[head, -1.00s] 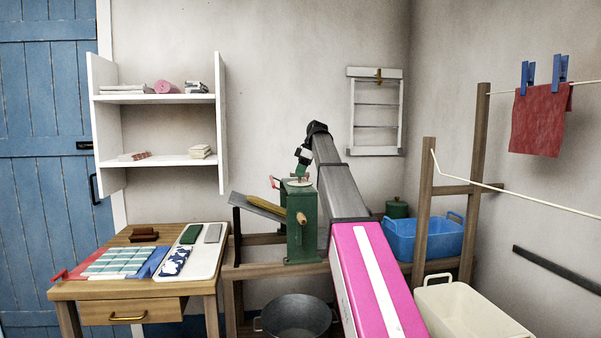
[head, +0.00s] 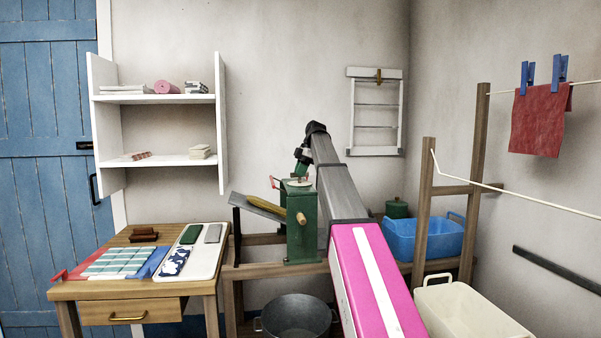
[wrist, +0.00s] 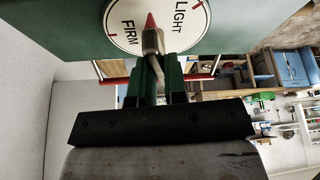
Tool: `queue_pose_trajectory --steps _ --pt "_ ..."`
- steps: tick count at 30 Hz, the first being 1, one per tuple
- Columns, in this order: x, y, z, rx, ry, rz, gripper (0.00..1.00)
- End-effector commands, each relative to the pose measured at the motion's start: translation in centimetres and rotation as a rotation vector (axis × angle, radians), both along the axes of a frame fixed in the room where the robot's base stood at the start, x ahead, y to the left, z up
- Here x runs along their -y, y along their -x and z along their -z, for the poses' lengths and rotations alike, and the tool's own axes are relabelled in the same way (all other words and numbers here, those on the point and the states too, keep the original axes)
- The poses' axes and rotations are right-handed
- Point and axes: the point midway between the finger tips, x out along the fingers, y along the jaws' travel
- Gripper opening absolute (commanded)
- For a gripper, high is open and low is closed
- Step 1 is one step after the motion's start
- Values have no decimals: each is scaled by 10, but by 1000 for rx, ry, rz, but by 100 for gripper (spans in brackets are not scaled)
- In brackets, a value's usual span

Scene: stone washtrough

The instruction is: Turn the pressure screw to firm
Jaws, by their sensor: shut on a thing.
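The pressure screw (wrist: 153,42) is a grey metal stem with a red-tipped pointer and a red-ended crossbar. It stands in front of a white dial (wrist: 178,38) marked LIGHT and FIRM. The pointer tip shows between the two words, apart from the short red marks by each. My gripper (wrist: 152,72) is shut on the screw, its green fingers on either side of it. In the head view, the dial (head: 297,184) sits on top of the green mangle (head: 302,230), and my gripper comes down on it from above.
A sloping board (head: 258,207) and a wooden handle (head: 301,217) stick out from the mangle. A wooden table (head: 120,290) with folded cloths stands left. A metal tub (head: 297,315) sits below. A blue basin (head: 400,240) and a drying rack (head: 425,200) stand right.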

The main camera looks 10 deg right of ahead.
Motion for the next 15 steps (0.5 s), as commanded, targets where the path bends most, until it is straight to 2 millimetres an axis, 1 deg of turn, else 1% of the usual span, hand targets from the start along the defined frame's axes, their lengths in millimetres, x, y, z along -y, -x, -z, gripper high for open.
queue_pose_trajectory --steps 5,6,8,9,15 --pt "0 0 1 1 1 1 0" --pt "0 0 1 1 1 1 16" --pt "0 0 1 2 1 2 36" --pt "0 0 1 1 1 1 38" --pt "0 0 1 0 1 2 38"
